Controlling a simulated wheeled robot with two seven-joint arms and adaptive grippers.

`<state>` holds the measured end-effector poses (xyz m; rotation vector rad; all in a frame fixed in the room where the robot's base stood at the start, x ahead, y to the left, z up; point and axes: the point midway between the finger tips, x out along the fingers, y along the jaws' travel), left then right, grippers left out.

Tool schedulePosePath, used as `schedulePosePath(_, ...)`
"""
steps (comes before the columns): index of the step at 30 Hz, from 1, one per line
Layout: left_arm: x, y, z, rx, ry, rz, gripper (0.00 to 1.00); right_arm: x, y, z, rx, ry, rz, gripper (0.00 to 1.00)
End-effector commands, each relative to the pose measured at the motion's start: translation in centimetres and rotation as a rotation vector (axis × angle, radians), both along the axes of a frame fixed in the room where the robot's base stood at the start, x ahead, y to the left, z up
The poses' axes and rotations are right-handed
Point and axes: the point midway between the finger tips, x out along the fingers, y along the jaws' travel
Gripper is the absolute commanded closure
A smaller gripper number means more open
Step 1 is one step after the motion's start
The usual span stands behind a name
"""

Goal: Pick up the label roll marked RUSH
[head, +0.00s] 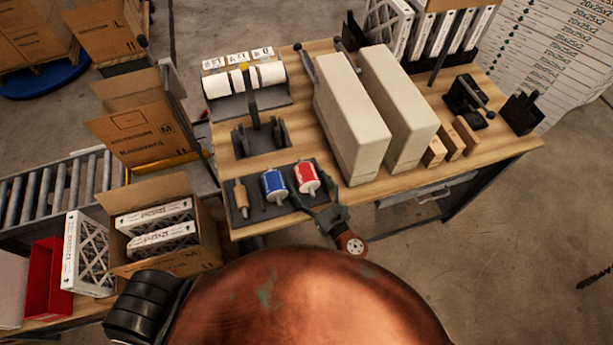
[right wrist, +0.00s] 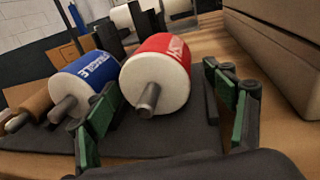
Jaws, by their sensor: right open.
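The red roll (head: 306,177) lies at the right end of the dark tray (head: 283,217) near the bench's front edge. In the right wrist view the red roll (right wrist: 158,75) has white cores and pale lettering on its side, too foreshortened to read surely. The blue roll (head: 273,185) lies just left of it; its lettering looks like FRAGILE in the right wrist view. My right gripper (head: 319,206) is open and empty in front of the red roll. In the right wrist view its green-padded fingers stand either side of the red roll, the left one close to the blue roll.
A tall beige housing (head: 350,120) stands close behind and right of my right gripper. A dispenser with white rolls (head: 245,82) stands behind. An open carton (head: 160,235) of filters is at left.

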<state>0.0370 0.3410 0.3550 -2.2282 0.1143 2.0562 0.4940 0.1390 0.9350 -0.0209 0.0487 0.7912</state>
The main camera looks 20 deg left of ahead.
Motion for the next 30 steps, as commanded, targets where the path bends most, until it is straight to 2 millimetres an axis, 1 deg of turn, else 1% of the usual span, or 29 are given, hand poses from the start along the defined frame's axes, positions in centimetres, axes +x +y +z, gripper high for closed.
schedulePosePath(5, -0.02, -0.02, -0.01, 0.0, 0.0, 0.0, 0.6, 0.01, -0.02, -0.03, 0.0, 0.0, 0.0, 0.23)
schedulePosePath(30, -0.09, -0.02, -0.02, 0.0, 0.002, 0.0, 0.6, -0.01, -0.06, -0.03, 0.001, 0.001, -0.001, 0.8)
